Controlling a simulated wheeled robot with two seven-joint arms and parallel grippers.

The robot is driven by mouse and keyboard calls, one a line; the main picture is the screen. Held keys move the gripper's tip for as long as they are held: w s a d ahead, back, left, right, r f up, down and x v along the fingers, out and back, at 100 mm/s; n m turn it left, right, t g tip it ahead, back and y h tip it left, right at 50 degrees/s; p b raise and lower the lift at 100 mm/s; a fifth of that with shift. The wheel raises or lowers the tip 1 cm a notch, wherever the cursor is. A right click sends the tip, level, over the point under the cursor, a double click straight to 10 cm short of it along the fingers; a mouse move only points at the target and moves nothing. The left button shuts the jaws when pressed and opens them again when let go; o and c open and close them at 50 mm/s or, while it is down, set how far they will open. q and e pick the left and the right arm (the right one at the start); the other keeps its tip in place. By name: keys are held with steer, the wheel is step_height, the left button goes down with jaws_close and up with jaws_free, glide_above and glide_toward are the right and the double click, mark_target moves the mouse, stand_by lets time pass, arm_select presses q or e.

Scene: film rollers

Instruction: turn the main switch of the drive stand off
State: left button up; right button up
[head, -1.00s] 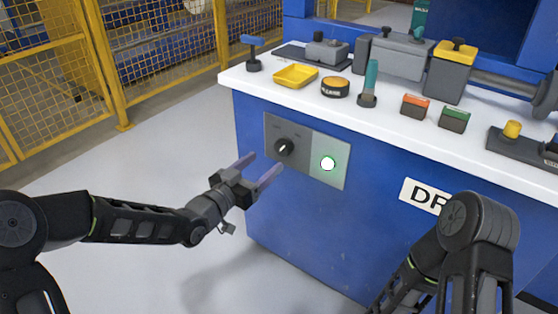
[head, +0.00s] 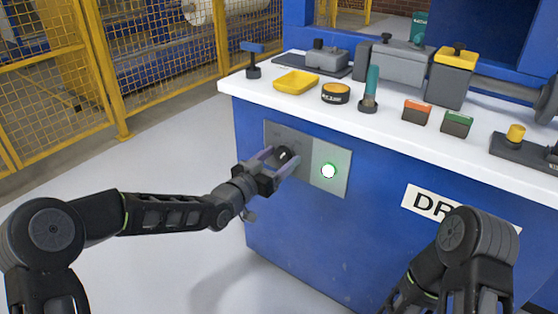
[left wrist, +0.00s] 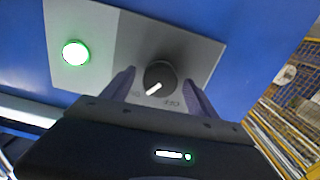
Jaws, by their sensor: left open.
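The main switch is a round black knob (head: 284,154) on a grey plate (head: 330,188) on the blue front of the drive stand (head: 300,245). In the left wrist view the knob (left wrist: 160,74) shows a white pointer mark slanting to the lower left, with small lettering beside it. A round lamp (head: 328,171) on the same plate glows green; it also shows in the left wrist view (left wrist: 76,53). My left gripper (head: 281,156) is open, its two fingers on either side of the knob with small gaps visible. My right gripper is out of view.
The white worktop (head: 400,132) above holds a yellow tray (head: 296,82), a green-handled tool (head: 372,85), and red (head: 416,111) and green (head: 457,123) push-button boxes. A yellow mesh fence (head: 60,90) stands at the left. Floor left of the stand is clear.

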arm_select(q)
steer(key=c, duration=1.4)
steer(key=shift+o, duration=0.2)
steer(key=shift+n, duration=0.4)
steer(key=n, duration=0.2)
steer(key=shift+r+n+p, duration=0.1)
steer(key=shift+n+p, duration=0.25)
steer(key=shift+n, duration=0.05)
steer(key=n, duration=0.3)
steer(key=shift+a, duration=0.1)
steer(key=n+p, duration=0.1)
steer(key=n, duration=0.3)
steer(key=shift+n, duration=1.6)
